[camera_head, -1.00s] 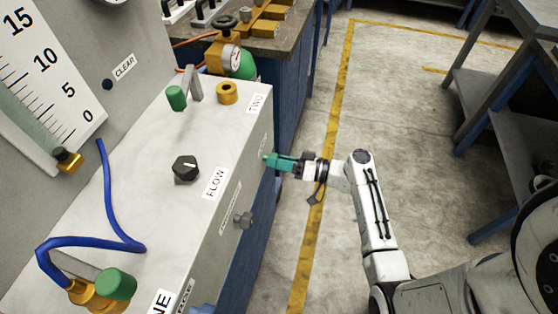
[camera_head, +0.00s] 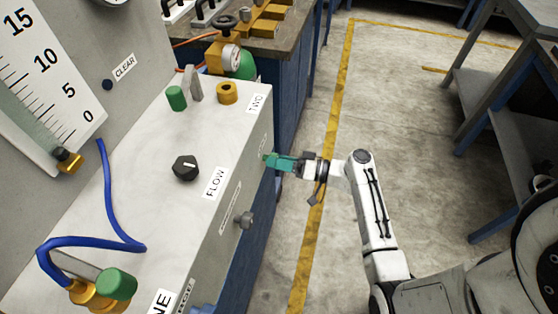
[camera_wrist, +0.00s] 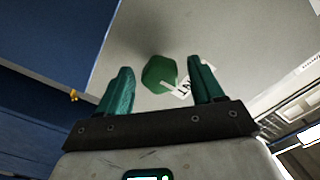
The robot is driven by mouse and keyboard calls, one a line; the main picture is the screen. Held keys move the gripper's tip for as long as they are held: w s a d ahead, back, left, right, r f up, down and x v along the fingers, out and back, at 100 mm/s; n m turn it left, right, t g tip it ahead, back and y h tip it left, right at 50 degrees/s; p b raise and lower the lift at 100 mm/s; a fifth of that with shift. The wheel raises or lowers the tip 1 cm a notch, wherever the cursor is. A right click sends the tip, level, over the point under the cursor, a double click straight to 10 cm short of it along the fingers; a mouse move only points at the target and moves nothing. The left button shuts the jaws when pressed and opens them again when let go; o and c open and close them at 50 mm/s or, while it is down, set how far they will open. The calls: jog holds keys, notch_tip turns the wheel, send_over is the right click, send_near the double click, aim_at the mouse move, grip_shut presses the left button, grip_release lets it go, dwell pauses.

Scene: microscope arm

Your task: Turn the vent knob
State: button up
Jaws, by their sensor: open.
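A green faceted knob (camera_wrist: 159,73) sits on the grey side face of the panel box in the wrist view. A white label beside it is partly hidden by a finger, so I cannot read it fully. My gripper (camera_head: 271,160) has teal fingers and is at the box's right side face in the head view. It is open. In the wrist view the fingers stand left and right of the knob, with gaps on both sides. I cannot tell how far the tips are from the face. In the head view the knob is not clearly distinguishable from the fingers.
The white box (camera_head: 135,185) carries a black FLOW knob (camera_head: 186,168) and a green-capped valve (camera_head: 117,284). A blue hose (camera_head: 122,232) crosses the top. Open floor (camera_head: 420,130) lies right; a grey shelf (camera_head: 515,130) stands beyond.

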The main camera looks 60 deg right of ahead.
jog(key=b+v, duration=0.1)
jog(key=v, duration=0.9)
jog(key=shift+s, duration=0.35)
jog(key=shift+d, duration=0.15)
jog(key=s+a+f+n+g+p, duration=0.1)
jog(key=a+f+n+g+p, duration=0.1)
jog(key=a+g, duration=0.45)
jog(key=s+a+f+n+g+p, duration=0.2)
jog(key=a+g, duration=0.3)
jog(key=a, duration=0.3)
jog(key=s+a+r+g+h+p, duration=0.2)
jog(key=s+r+g+h+p, duration=0.1)
jog(key=s+r+h, duration=0.3)
notch_tip(320, 180, up, 2)
jog(key=shift+s+a+r+n+g, duration=0.25)
jog(key=shift+n+g, duration=0.15)
jog(key=shift+g, duration=0.35)
